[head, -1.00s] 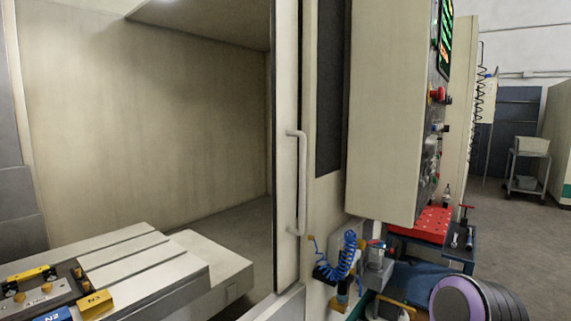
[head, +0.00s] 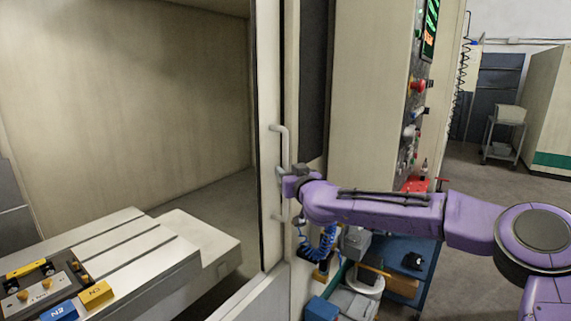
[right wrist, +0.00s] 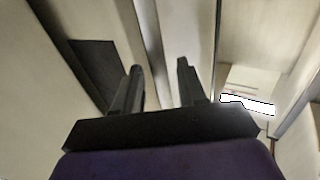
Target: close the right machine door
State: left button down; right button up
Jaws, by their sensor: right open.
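The right machine door (head: 267,120) is a tall cream panel standing at the right side of the machine's wide opening. Its vertical light handle (head: 284,145) faces me. My right gripper (head: 290,181) is at the lower part of the handle, with its arm coming in from the right. In the right wrist view the two dark fingers (right wrist: 161,78) are apart, with pale panels and dark vertical gaps beyond them. I cannot tell whether the handle lies between the fingers or touches them. My left gripper is not in view.
The machine bed (head: 130,255) with yellow and blue blocks lies inside the opening. A control cabinet (head: 370,90) with a red button stands right of the door. A blue coiled hose (head: 328,240) and a blue cart (head: 410,260) are below my right arm.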

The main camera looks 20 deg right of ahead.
jog(key=shift+w+a, duration=0.1)
jog(key=shift+w, duration=1.1)
grip_shut()
